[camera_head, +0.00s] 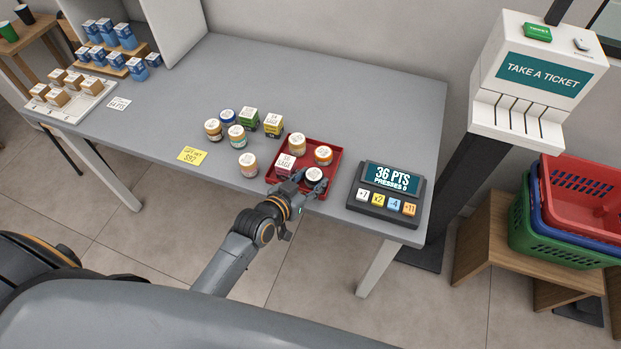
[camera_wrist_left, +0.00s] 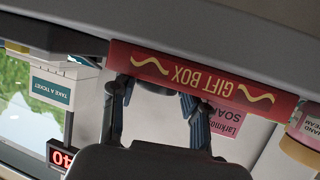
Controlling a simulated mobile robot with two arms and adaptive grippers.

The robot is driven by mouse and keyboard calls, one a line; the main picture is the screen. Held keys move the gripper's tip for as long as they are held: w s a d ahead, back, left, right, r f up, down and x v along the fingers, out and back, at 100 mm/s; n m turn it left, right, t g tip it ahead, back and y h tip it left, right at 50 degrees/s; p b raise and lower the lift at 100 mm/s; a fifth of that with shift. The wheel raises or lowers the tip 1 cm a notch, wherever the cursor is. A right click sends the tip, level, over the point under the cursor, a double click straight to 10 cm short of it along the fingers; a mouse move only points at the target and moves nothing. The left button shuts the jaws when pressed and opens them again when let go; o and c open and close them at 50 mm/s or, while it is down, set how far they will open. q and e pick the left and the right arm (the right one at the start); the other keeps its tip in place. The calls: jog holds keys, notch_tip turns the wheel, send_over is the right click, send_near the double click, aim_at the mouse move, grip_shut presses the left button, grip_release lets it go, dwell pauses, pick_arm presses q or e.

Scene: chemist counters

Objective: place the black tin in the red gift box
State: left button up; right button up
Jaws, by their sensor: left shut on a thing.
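The red gift box (camera_head: 333,181) is a low open tray near the front edge of the counter, left of the points display. My left gripper (camera_head: 312,187) is at its front right part, closed around a round thing with a white labelled top (camera_head: 315,174), most likely the black tin. Its sides are mostly hidden by the fingers, so its colour cannot be told. In the left wrist view the red wall reading GIFT BOX (camera_wrist_left: 195,78) lies across my left gripper's fingers (camera_wrist_left: 157,115). The right gripper is not in view.
The points display (camera_head: 384,190) is close on the right. The counter behind (camera_head: 330,95) is clear.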

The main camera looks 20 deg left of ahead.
pick_arm(q)
jog(key=shift+s+f+b, duration=0.25)
jog(key=shift+f+b, duration=0.05)
jog(key=shift+f, duration=0.45)
jog(key=o, duration=0.8)
jog(key=shift+o, duration=0.3)
jog(key=shift+f, duration=0.15)
jog(key=shift+s+r+p, duration=0.15)
jog(key=shift+r+p, duration=0.15)
jog(key=shift+r, duration=0.35)
jog(key=v, duration=1.1)
jog(key=shift+r+b, duration=0.35)
jog(key=shift+r, duration=0.15)
